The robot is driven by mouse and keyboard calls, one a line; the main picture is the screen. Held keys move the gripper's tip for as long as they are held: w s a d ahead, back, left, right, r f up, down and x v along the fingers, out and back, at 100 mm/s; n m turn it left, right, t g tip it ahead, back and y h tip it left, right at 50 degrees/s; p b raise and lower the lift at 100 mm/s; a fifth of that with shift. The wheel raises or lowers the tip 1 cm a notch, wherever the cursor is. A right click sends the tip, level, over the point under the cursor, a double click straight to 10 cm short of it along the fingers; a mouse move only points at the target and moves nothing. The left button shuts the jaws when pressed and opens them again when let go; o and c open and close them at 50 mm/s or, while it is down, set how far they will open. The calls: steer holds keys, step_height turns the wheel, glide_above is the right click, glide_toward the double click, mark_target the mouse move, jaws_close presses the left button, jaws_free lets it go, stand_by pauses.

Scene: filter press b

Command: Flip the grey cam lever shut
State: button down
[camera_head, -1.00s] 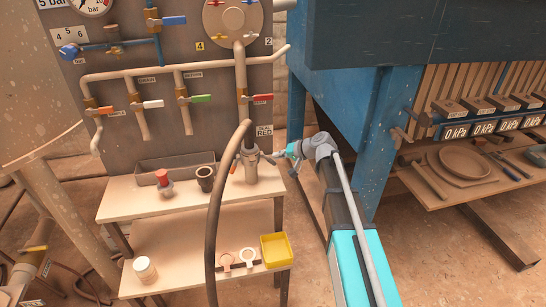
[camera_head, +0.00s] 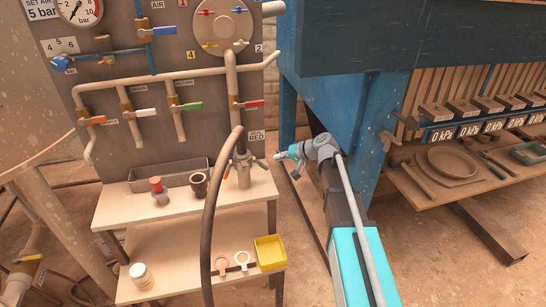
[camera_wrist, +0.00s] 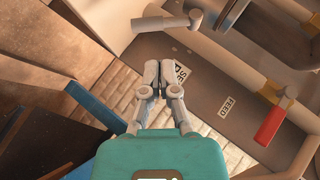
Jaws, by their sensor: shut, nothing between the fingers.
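The coupling (camera_head: 243,160) sits at the lower end of the vertical pipe, above the small bench. A grey cam lever (camera_head: 262,163) sticks out from its right side, toward my gripper. A second lever arm (camera_head: 228,171) points down at its left. In the wrist view a grey lever (camera_wrist: 160,23) lies crosswise at the top, beyond my fingertips and apart from them. My gripper (camera_head: 280,156) is just right of the coupling, with a small gap to the lever. In the wrist view the gripper (camera_wrist: 158,75) has its fingers together and empty.
A dark hose (camera_head: 211,215) hangs left of the coupling. A red-handled valve (camera_wrist: 270,124) is right of my fingers in the wrist view. The blue press frame (camera_head: 345,125) stands close on the right. A yellow tray (camera_head: 270,252) is on the lower shelf.

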steer(key=shift+p+v, duration=1.25)
steer(key=shift+v, duration=1.6)
steer(key=shift+s+a, duration=0.1)
steer(key=s+d+f+g+h+p, duration=0.1)
steer(key=s+d+h, duration=0.2)
steer(key=s, duration=0.4)
steer(key=s+d+f+g+h+p, duration=0.1)
steer(key=s+d+f+g+h, duration=0.1)
steer(key=s, duration=0.6)
steer(key=s+d+f+g+h+p, duration=0.1)
steer(key=s+d+h, duration=0.3)
steer(key=s, duration=0.4)
steer(key=shift+d+f+n+g+h+p, duration=0.3)
steer(key=shift+f+g+h+p, duration=0.15)
steer(key=shift+g+h, duration=0.3)
steer(key=shift+a, duration=0.1)
